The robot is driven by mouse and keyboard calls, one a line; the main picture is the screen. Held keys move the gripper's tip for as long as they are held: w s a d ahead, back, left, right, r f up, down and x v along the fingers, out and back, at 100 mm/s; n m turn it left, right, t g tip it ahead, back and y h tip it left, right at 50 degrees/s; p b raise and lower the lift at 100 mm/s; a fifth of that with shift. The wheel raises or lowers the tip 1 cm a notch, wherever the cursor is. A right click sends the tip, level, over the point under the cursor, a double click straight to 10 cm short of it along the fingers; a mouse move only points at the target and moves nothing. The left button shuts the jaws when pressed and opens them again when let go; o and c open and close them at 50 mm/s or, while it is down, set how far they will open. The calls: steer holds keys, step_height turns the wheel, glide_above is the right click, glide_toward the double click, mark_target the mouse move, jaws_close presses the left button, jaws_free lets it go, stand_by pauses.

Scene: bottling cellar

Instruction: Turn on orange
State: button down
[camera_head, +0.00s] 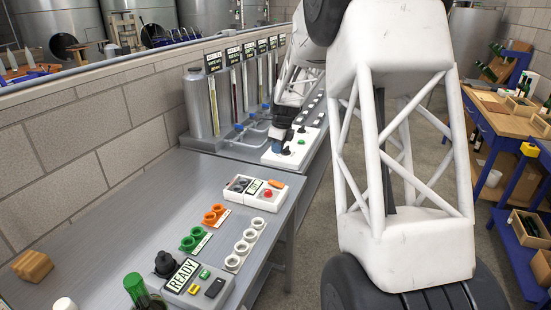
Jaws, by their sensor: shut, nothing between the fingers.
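An orange rocker-like part (276,184) sits on a white control box (262,203) on the grey bench, beside a red round button and a small display. Two orange rings (214,214) lie on a small labelled strip in front of it. I cannot tell from this view whether the orange part is on or off. My gripper (279,147) is at the far end of the bench, low over a white panel (298,147) with small knobs and a green button. It is small and dark here, partly hidden by my arm, and appears shut and empty, away from the orange things.
Green rings (195,238) and white rings (241,248) lie on the bench (130,200). A READY box (195,285) and a green bottle (139,290) stand at the front. Labelled columns (237,90) line the back. A brick wall (70,150) borders the left.

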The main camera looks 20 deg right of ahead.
mark_target(271, 181)
steer(key=f, duration=0.4)
steer(key=w+a+f, duration=0.1)
steer(key=f, duration=0.8)
steer(key=shift+w+a+f, duration=0.1)
steer(key=shift+w+a, duration=0.15)
steer(key=shift+f, duration=0.1)
